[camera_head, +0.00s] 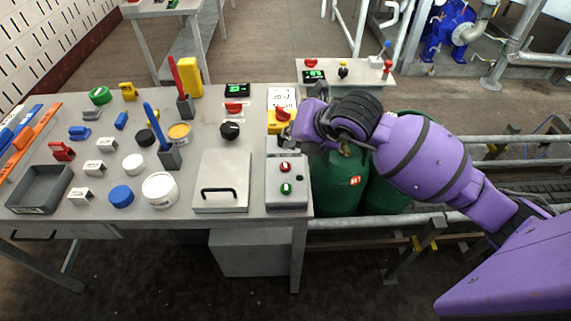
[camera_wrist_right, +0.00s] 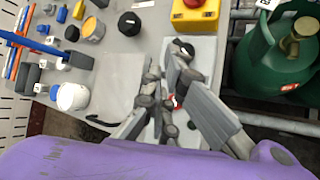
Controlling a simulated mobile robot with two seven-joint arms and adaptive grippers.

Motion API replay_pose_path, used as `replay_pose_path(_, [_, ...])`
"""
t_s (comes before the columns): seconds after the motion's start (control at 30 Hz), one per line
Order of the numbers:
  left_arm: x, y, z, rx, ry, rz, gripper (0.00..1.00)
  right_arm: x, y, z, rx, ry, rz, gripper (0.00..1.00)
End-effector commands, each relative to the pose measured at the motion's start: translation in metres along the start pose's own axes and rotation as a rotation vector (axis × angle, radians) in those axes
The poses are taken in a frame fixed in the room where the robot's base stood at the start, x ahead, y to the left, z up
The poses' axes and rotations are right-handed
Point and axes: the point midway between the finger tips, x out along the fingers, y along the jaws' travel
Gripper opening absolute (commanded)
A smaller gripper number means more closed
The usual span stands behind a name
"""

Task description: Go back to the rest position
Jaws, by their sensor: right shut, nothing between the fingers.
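My right arm comes in from the right over the green gas cylinders, and its purple wrist is beside the right edge of the table. My right gripper (camera_head: 287,134) is above the right end of the table, close to the grey box with a red and a green button (camera_head: 287,194). In the right wrist view the gripper (camera_wrist_right: 176,50) is shut and empty, its fingers covering most of that button box. I cannot tell whether the fingertips touch anything. My left gripper is not in view.
Green cylinders (camera_head: 337,184) stand right of the table beside conveyor rails (camera_head: 500,139). The table (camera_head: 225,166) holds a yellow emergency stop box (camera_head: 277,126), a lidded panel with a black handle (camera_head: 222,178), coloured caps, blocks and a grey tray (camera_head: 40,207). A small shelf (camera_head: 335,78) is behind.

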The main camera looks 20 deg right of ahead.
Motion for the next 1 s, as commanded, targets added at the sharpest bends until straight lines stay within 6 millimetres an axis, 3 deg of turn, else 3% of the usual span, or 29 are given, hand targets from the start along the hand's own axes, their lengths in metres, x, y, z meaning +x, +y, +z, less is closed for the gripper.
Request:
replay_pose_path(0.5, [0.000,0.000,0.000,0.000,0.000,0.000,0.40,0.001,0.001,-0.006,0.005,0.016,0.011,0.00])
replay_pose_path(0.57, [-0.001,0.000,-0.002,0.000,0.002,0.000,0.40,0.003,0.003,-0.020,0.017,0.054,0.038,0.00])
replay_pose_path(0.63, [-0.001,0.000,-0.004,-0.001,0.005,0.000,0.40,0.005,0.010,-0.049,0.050,0.132,0.102,0.00])
replay_pose_path(0.8, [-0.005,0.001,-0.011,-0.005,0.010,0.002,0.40,-0.012,0.049,-0.144,0.281,0.381,0.414,0.00])
replay_pose_path(0.9, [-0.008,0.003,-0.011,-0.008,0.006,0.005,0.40,-0.034,0.070,-0.169,0.504,0.445,0.608,0.00])
replay_pose_path(1.0, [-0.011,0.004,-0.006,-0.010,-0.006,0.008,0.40,-0.052,0.075,-0.170,0.770,0.432,0.760,0.00])
